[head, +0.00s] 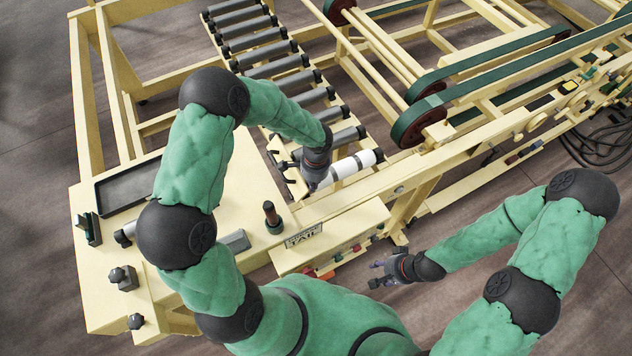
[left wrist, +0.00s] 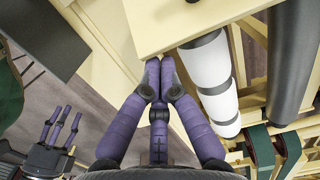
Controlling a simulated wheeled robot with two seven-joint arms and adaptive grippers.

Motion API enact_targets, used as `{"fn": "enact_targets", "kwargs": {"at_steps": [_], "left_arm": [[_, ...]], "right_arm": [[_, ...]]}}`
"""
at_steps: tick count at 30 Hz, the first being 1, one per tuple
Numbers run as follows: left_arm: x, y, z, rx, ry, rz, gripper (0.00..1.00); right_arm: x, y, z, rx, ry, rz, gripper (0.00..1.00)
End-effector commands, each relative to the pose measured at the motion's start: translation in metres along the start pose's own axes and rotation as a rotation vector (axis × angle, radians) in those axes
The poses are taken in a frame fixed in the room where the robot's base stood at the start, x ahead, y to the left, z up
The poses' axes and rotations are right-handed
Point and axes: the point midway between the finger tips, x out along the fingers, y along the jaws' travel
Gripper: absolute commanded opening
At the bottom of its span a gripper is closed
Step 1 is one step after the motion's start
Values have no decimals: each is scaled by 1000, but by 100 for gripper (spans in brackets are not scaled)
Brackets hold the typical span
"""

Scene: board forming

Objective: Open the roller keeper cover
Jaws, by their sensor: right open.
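My left gripper (head: 312,176) hangs at the near end of the roller line, just left of a white roller (head: 353,165). In the left wrist view its purple fingers (left wrist: 159,68) come together at the tips, with nothing visible between them. The white roller (left wrist: 213,83) runs along their right side there. A cream panel (left wrist: 187,18) lies beyond the fingertips; I cannot tell whether they touch it. I cannot make out for certain which part is the roller keeper cover. My right gripper (head: 388,271) is open and empty, low in front of the machine's frame.
Grey rollers (head: 275,65) run away behind my left gripper. Green belts (head: 490,85) are to the right. The cream tabletop holds a black tray (head: 130,186), a dark-handled peg (head: 271,216) and a small dark knob block (head: 123,277). Open floor lies around my right gripper.

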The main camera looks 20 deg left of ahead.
Motion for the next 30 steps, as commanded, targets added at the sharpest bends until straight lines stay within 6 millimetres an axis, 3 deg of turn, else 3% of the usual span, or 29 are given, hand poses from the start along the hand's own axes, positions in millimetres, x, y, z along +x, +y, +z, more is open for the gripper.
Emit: {"fn": "enact_targets", "kwargs": {"at_steps": [30], "left_arm": [[-7,0,9,-2,120,1,0]], "right_arm": [[2,1,0,0,0,0,47]]}}
